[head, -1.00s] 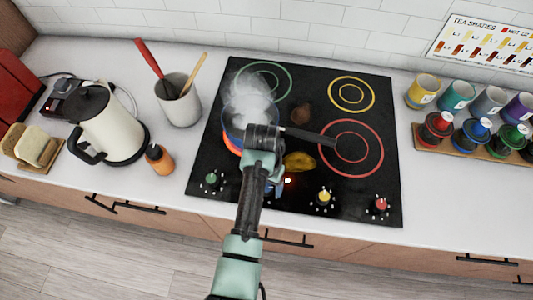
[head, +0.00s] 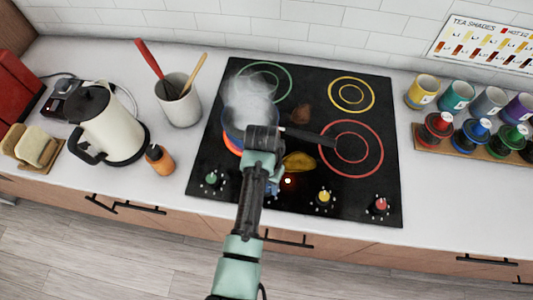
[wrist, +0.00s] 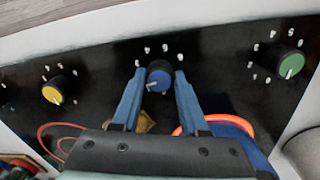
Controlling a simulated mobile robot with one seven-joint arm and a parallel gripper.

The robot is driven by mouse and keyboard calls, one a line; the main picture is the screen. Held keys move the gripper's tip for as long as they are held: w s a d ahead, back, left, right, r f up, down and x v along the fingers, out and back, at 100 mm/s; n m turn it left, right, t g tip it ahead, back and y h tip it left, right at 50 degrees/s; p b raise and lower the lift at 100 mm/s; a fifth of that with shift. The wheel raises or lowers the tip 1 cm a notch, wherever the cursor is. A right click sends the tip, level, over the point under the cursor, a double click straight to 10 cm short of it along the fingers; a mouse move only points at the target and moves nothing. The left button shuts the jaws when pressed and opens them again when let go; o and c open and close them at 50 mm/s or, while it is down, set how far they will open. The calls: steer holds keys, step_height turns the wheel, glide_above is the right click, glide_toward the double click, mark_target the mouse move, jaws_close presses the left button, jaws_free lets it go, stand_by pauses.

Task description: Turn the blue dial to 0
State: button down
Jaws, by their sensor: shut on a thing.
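The blue dial (wrist: 159,78) is on the front strip of the black stove, between the yellow dial and the green dial in the wrist view. White digits ring part of it, and its pale pointer mark is toward the lower left in that view. My gripper (wrist: 158,73) has one blue finger on each side of the dial and is shut on it. In the head view my arm covers most of the dial, and only a bit of blue shows at my gripper (head: 272,187).
A steaming blue pot (head: 231,136) stands on a glowing orange-red ring beside my arm, with a dark handle (head: 308,136) reaching right. A yellow piece (head: 299,162) lies close by. Green (head: 211,179), yellow (head: 324,198) and red (head: 381,205) dials share the front strip.

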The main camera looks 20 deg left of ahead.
steer(key=shift+r, duration=0.1)
steer(key=n+p, duration=0.1)
steer(key=n, duration=0.2)
steer(key=shift+p, duration=0.35)
steer(key=n+p, duration=0.1)
steer(key=n, duration=0.3)
steer(key=shift+n+p, duration=0.3)
steer(key=shift+p, duration=0.05)
steer(key=n+p, duration=0.1)
steer(key=n, duration=0.2)
steer(key=n+p, duration=0.1)
steer(key=n, duration=0.3)
steer(key=shift+n+t, duration=0.3)
steer(key=shift+n, duration=0.1)
steer(key=shift+c, duration=2.2)
jaws_free()
step_height(320, 180, up, 13)
steer(key=b, duration=0.1)
steer(key=shift+s+b, duration=0.3)
